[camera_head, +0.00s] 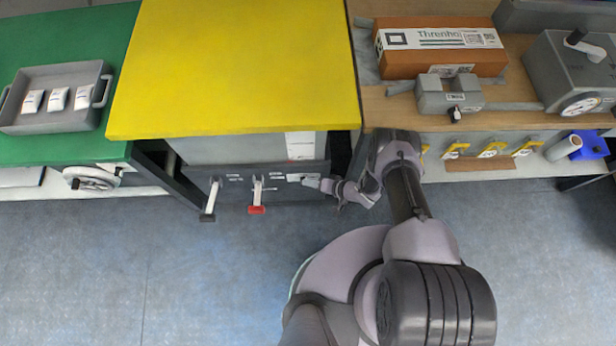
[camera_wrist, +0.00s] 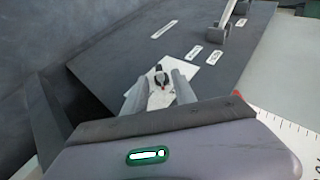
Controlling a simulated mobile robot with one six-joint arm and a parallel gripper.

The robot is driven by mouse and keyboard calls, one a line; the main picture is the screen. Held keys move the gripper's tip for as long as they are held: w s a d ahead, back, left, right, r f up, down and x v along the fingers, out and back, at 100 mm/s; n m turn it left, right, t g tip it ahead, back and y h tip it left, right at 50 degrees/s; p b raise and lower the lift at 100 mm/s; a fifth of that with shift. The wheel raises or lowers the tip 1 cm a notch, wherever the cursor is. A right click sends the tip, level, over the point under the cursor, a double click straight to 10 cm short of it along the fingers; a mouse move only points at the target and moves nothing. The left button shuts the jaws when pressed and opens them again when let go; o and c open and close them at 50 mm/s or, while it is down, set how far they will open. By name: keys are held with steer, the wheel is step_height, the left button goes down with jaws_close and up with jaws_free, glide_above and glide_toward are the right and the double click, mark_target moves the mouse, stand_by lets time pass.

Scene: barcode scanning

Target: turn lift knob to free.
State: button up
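The lift knob (camera_wrist: 160,78) is a small dark knob with a pale pointer, on a white label plate (camera_wrist: 206,77) on the dark grey panel (camera_wrist: 215,90). In the wrist view my gripper (camera_wrist: 159,84) is open. Its two grey fingers stand on either side of the knob, with a gap showing; whether either touches it I cannot tell. In the head view my gripper (camera_head: 325,185) is at the right end of the panel (camera_head: 235,190), below the yellow tabletop (camera_head: 240,70). There the fingers hide the knob.
Left of my gripper, a red-tipped lever (camera_head: 256,196) and a black-tipped lever (camera_head: 211,200) stick out from the panel. To the right is a wooden bench (camera_head: 530,122) with a cardboard box (camera_head: 400,70). A green table (camera_head: 60,145) stands left. The floor in front is clear.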

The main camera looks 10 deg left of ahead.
steer(key=x, duration=0.3)
steer(key=shift+b, duration=0.4)
jaws_close()
steer(key=shift+r, duration=0.1)
